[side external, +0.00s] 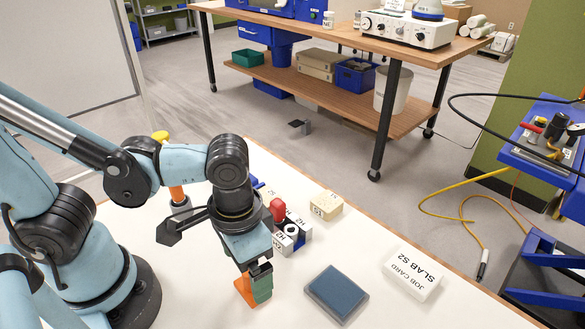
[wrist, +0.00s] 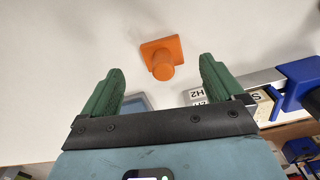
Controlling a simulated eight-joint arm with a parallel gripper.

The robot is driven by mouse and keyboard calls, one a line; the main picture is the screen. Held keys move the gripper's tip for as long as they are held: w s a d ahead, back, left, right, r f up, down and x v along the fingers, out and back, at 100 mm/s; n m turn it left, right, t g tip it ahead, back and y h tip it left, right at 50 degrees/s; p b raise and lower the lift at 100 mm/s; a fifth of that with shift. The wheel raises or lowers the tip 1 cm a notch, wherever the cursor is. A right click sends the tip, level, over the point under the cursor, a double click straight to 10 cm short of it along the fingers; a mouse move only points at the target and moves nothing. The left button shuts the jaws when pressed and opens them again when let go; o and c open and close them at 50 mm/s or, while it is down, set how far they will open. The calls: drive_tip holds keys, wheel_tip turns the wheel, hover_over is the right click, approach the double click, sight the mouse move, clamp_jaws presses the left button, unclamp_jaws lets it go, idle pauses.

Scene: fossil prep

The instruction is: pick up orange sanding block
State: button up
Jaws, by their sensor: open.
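The orange sanding block (wrist: 155,47) shows in the wrist view as a squarish base with a round knob. It lies on the white table between and beyond my fingertips, not touching them as far as I can see. In the side view the orange block (side external: 242,291) is partly hidden behind my gripper (side external: 261,288), which is low over the table. My gripper also shows in the wrist view (wrist: 161,66), with its two green fingers wide apart and nothing held between them.
A dark blue pad (side external: 336,293) and a white job card box (side external: 411,274) lie to the right. White blocks marked H2 (side external: 283,243), a red piece (side external: 278,209) and a beige block (side external: 326,205) stand behind my gripper. An orange-handled tool (side external: 177,193) stands nearby.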

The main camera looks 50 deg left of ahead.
drive_tip(key=shift+w+a+f, duration=0.1)
drive_tip(key=shift+w+f, duration=0.1)
drive_tip(key=shift+f, duration=0.55)
drive_tip(key=shift+w+f, duration=0.15)
drive_tip(key=shift+f, duration=1.45)
drive_tip(key=c, duration=1.2)
drive_tip(key=shift+r, duration=0.15)
drive_tip(key=shift+r, duration=0.75)
drive_tip(key=r, duration=0.1)
drive_tip(key=s+r, duration=0.1)
drive_tip(key=shift+d+r, duration=0.2)
drive_tip(key=shift+r, duration=0.2)
drive_tip(key=s+d+r, duration=0.1)
drive_tip(key=s+r, duration=0.1)
drive_tip(key=s, duration=0.1)
drive_tip(key=s+d+r, duration=0.2)
drive_tip(key=s, duration=0.1)
drive_tip(key=s+d+r, duration=0.1)
drive_tip(key=s+r, duration=0.1)
drive_tip(key=s, duration=0.1)
drive_tip(key=shift+s+d+r, duration=0.2)
drive_tip(key=shift+s+d, duration=0.1)
